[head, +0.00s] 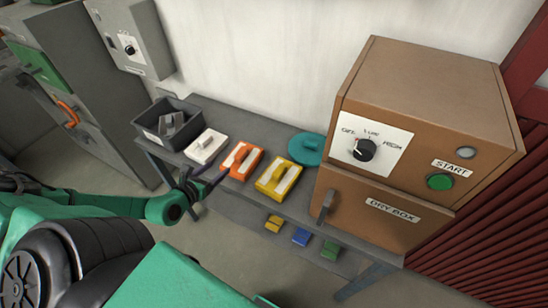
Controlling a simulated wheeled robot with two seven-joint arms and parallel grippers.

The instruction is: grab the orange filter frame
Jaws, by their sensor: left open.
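The orange filter frame (241,160) lies on the grey bench, between a white frame (206,146) on its left and a yellow frame (279,178) on its right. It has a raised orange handle and a pale panel. My left gripper (206,180) is open at the front edge of the bench, just in front and to the left of the orange frame. Its dark fingers hold nothing, and I cannot tell whether a finger touches the frame. My right gripper is not in view.
A dark bin (167,122) stands on the bench at left, and a teal round object (307,149) lies behind the yellow frame. The brown dry box (420,120) fills the right. Small yellow, blue and green blocks (301,237) sit on the lower shelf.

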